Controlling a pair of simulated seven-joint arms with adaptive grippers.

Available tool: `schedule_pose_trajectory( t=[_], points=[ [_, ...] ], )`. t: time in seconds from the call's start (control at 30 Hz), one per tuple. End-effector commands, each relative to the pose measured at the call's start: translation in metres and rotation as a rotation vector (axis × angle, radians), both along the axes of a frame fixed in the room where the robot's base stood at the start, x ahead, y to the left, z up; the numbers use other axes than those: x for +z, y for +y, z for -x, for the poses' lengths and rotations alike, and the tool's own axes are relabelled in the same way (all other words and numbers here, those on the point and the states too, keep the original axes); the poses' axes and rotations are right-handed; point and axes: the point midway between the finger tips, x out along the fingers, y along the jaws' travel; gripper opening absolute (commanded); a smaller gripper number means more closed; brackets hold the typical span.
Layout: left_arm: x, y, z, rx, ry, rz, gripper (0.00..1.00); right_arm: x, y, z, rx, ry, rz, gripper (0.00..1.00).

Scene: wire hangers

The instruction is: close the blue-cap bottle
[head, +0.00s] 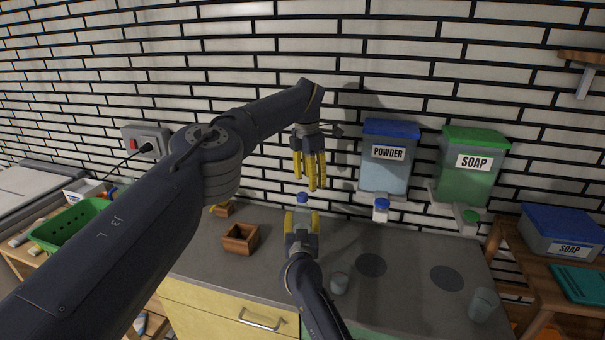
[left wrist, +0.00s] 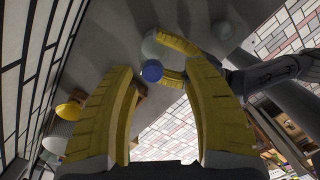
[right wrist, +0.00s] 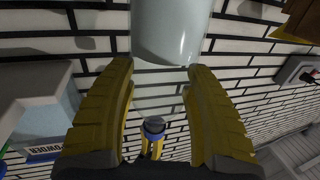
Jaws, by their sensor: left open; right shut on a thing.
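The blue-cap bottle is pale and translucent, with its blue cap (head: 302,198) at the top. My right gripper (head: 302,222) is shut around its body. In the right wrist view the pale bottle body (right wrist: 170,30) shows between and beyond the fingers, and the blue cap (right wrist: 153,125) lies at its far end. My left gripper (head: 310,178) is open, points down and hangs just above the cap, apart from it. In the left wrist view the cap (left wrist: 152,71) is beyond the gap between the open fingers. I cannot tell how tightly the cap sits.
The powder dispenser (head: 390,165) and the green soap dispenser (head: 468,165) are on the wall to the right. A wooden box (head: 240,238) stands left on the grey counter. Cups (head: 340,283) (head: 484,304) stand near the front. A green basket (head: 68,228) is far left.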

Motion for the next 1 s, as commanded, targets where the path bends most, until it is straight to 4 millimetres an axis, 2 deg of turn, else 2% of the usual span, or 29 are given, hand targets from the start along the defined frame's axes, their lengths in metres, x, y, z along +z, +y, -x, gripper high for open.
schedule_pose_trajectory(
  t=[0.7,1.0],
  points=[
    [0.02,0.014,-0.003,1.168,0.042,-0.027,0.5,-0.001,0.0,0.0,0.0,0.001,0.0,0.0],
    [0.021,0.021,-0.003,1.481,0.036,-0.049,0.5,-0.001,0.0,0.0,0.0,0.001,0.0,0.0]
  ],
)
